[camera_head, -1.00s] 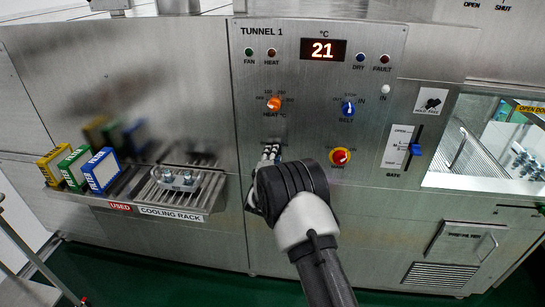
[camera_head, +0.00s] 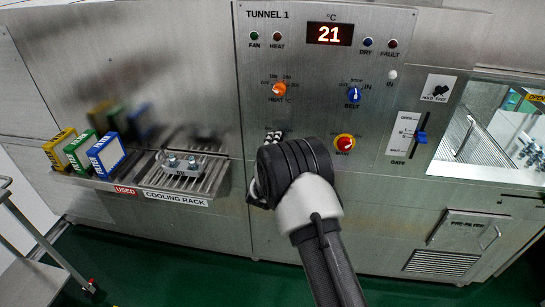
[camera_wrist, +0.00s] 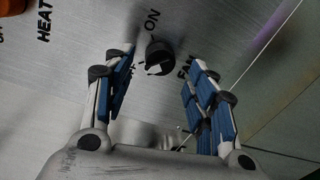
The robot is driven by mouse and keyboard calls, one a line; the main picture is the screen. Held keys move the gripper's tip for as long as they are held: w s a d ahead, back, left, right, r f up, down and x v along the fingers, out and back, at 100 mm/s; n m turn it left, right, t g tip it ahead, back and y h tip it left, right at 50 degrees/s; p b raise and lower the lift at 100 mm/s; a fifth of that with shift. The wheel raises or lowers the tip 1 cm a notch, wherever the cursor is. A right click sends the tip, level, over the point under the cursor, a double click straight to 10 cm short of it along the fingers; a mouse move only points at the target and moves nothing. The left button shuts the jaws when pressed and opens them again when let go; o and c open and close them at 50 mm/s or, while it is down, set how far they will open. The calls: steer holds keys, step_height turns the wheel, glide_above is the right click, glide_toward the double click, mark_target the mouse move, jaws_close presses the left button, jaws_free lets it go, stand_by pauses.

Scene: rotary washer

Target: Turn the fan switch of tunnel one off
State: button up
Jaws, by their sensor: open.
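The fan switch (camera_wrist: 160,58) is a small black knob with a white mark, on the steel panel of tunnel one (camera_head: 330,110). In the wrist view it sits between the words ON and FAN. My gripper (camera_wrist: 158,72) is open, with one blue-padded finger on each side of the knob and a gap to each. I cannot tell how deep the fingertips reach around it. The green FAN lamp (camera_head: 254,36) is at the upper left.
A blue belt knob (camera_head: 354,94), a red and yellow button (camera_head: 344,143) and a blue gate slider (camera_head: 421,137) are to the right. The cooling rack (camera_head: 215,183) sticks out at the left, beside three coloured boxes (camera_head: 106,153). A cart (camera_head: 40,285) stands at the lower left.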

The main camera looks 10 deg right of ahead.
steer(key=v, duration=0.9)
steer(key=s+a+r+m+g+y, duration=0.2)
steer(key=s+r+m+g+y, duration=0.4)
steer(key=s+r, duration=0.7)
steer(key=s+d+m+g, duration=0.2)
steer(key=s+m, duration=0.1)
steer(key=s, duration=0.8)
steer(key=s+d+m+g, duration=0.2)
steer(key=s+m, duration=0.2)
steer(key=s, duration=0.7)
steer(key=s+d+r+m+g, duration=0.1)
steer(key=s+d+m, duration=0.1)
steer(key=s, duration=0.9)
steer(key=shift+m+g+h, duration=0.3)
steer(key=shift+m+g, duration=0.1)
steer(key=shift+m, duration=0.5)
